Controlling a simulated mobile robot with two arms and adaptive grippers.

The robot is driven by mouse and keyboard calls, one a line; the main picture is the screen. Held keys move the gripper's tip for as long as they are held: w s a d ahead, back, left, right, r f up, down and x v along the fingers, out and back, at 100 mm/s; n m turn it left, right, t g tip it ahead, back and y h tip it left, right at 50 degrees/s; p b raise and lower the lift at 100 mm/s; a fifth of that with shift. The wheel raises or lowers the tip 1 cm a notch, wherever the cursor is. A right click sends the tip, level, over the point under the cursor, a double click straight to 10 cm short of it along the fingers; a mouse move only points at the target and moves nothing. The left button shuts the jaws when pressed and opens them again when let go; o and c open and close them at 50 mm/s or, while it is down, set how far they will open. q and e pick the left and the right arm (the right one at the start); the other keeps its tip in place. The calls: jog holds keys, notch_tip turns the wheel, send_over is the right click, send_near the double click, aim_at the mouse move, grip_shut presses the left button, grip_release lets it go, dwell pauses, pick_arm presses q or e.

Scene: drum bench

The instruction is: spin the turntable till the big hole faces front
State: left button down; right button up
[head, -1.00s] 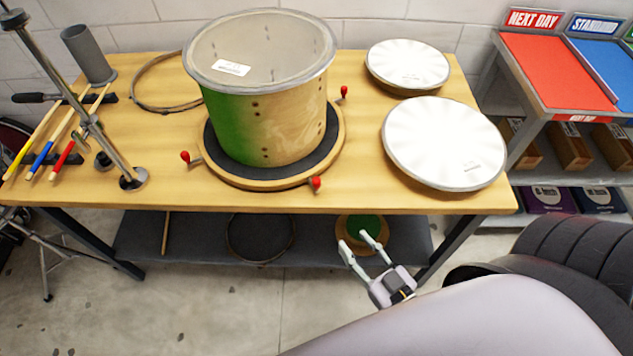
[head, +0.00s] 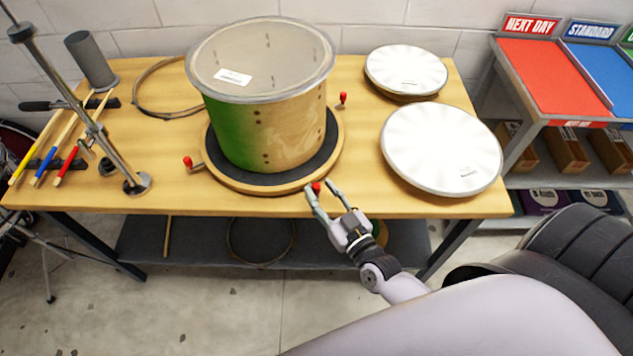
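The turntable (head: 214,174) is a round wooden disc with a dark top on the bench. An open drum shell (head: 290,130), green on its left and bare wood on its right, stands upright on it. Small dark holes show in the shell's front; I cannot pick out one big hole. Red-knobbed pegs stick out from the turntable at the left (head: 188,162), at the back right (head: 343,98) and at the front right (head: 316,187). My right gripper (head: 322,189) is open, with its fingers on either side of the front right knob; contact is unclear. My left gripper is out of view.
Two white drumheads (head: 442,147) (head: 405,70) lie right of the turntable. A metal stand (head: 110,150), a grey cylinder (head: 92,60) and several coloured sticks (head: 45,165) are at the left. A hoop (head: 165,88) lies behind. A shelf with coloured trays (head: 560,75) stands at the right.

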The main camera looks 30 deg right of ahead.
jog(key=shift+w+a, duration=0.1)
jog(key=shift+w, duration=1.3)
jog(key=shift+c, duration=0.2)
grip_shut()
